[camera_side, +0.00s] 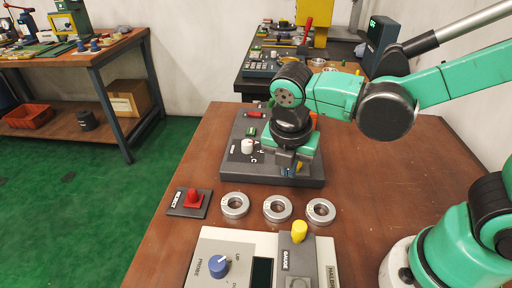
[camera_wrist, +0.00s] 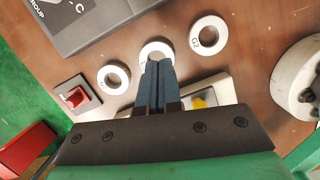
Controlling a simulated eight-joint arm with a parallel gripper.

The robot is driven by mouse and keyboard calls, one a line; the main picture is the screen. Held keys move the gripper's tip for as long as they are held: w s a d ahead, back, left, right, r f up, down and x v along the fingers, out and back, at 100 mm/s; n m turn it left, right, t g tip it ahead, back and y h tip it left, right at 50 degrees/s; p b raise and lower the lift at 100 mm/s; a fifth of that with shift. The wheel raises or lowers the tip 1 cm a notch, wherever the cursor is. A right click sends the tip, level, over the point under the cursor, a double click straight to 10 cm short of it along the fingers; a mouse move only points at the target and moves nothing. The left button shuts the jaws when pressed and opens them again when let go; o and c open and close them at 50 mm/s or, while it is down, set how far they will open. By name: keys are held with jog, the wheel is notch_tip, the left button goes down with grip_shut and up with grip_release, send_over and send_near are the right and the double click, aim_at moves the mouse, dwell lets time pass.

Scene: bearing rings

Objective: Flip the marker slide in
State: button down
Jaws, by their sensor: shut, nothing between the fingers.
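I cannot tell for sure which part is the marker slide. A dark control box (camera_side: 238,174) lies ahead, with a white knob (camera_side: 247,146), a green part (camera_side: 251,131) and a red part (camera_side: 254,114). My arm hides its right side. My gripper (camera_side: 287,166) is shut and empty above the box's near right part in the side view. In the wrist view its closed fingers (camera_wrist: 157,66) overlap the middle ring in the picture. A gauge unit (camera_side: 215,242) in front carries a blue knob (camera_side: 219,266) and a yellow-topped gauge block (camera_side: 299,231).
Three metal rings (camera_side: 244,210) lie in a row between the box and the gauge unit. A red knob on a REJECT plate (camera_side: 178,209) stands to their left. The table (camera_side: 385,178) is clear to the right, up to my base.

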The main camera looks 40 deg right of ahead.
jog(key=x, duration=0.3)
jog(key=shift+d+f, duration=0.2)
jog(key=shift+f, duration=0.1)
jog(key=shift+w+d+r, duration=0.1)
jog(key=shift+w+d, duration=0.6)
jog(key=shift+d, duration=0.4)
jog(key=shift+w+d, duration=0.3)
jog(key=shift+d, duration=0.25)
jog(key=w+d, duration=0.8)
jog(key=shift+w+d, duration=0.1)
jog(key=shift+w, duration=0.05)
